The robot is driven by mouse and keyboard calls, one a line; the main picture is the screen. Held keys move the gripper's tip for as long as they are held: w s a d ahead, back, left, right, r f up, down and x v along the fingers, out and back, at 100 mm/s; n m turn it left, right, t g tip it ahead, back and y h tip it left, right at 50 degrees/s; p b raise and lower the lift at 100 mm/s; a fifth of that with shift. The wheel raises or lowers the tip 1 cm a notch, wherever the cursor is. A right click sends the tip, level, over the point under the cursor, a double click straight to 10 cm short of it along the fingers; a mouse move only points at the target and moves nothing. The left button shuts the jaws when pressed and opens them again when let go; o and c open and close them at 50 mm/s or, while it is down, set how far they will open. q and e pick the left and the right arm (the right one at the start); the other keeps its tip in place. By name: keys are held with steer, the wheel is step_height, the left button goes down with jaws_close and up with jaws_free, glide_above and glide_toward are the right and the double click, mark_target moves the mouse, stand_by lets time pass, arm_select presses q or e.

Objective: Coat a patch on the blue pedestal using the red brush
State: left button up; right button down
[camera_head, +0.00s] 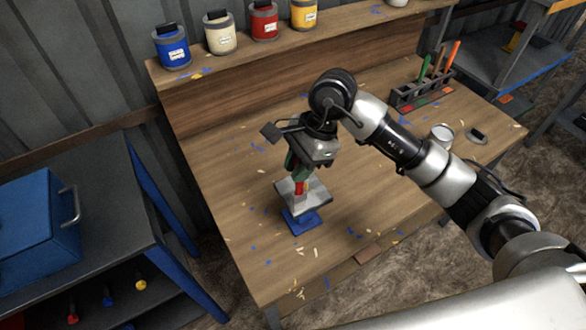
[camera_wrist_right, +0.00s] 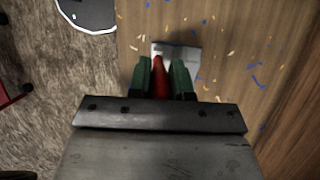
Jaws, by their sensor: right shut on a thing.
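The blue pedestal (camera_head: 301,221) stands near the front left of the wooden bench, with a light grey plate (camera_head: 317,196) on top. My right gripper (camera_head: 298,172) is right above the plate, pointing down, its green fingers shut on the red brush (camera_head: 299,187). In the right wrist view the brush (camera_wrist_right: 160,78) sits between the two fingers, with part of the plate (camera_wrist_right: 187,57) beyond it. The brush tip is hidden, so I cannot tell whether it touches the plate. My left gripper is not in view.
Paint cans in blue (camera_head: 172,47), cream (camera_head: 220,33), red (camera_head: 264,22) and yellow (camera_head: 303,14) stand on the back shelf. A dark rack (camera_head: 420,92) with green and orange-handled tools is at the bench's right. A blue toolbox (camera_head: 35,228) sits on the left cabinet.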

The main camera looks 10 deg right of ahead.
steer(key=shift+w+d+b, duration=0.15)
steer(key=shift+d+b, duration=0.1)
steer(key=shift+d, duration=0.25)
steer(key=shift+w+d+b, duration=0.15)
steer(key=shift+d+b, duration=0.05)
steer(key=shift+d, duration=0.3)
steer(key=shift+w+d+b, duration=0.95)
steer(key=shift+d+b, duration=1.25)
steer(key=shift+d, duration=0.85)
steer(key=shift+s+a+f+b, duration=0.1)
steer(key=shift+s+a+b, duration=0.45)
steer(key=shift+a, duration=1)
steer(key=shift+s+a+r+b, duration=0.1)
steer(key=shift+s+a+b, duration=0.4)
steer(key=shift+a, duration=1.1)
steer(key=shift+s+a+f+b, duration=0.1)
steer(key=shift+s+a+b, duration=0.45)
steer(key=shift+a, duration=1)
steer(key=shift+w, duration=0.15)
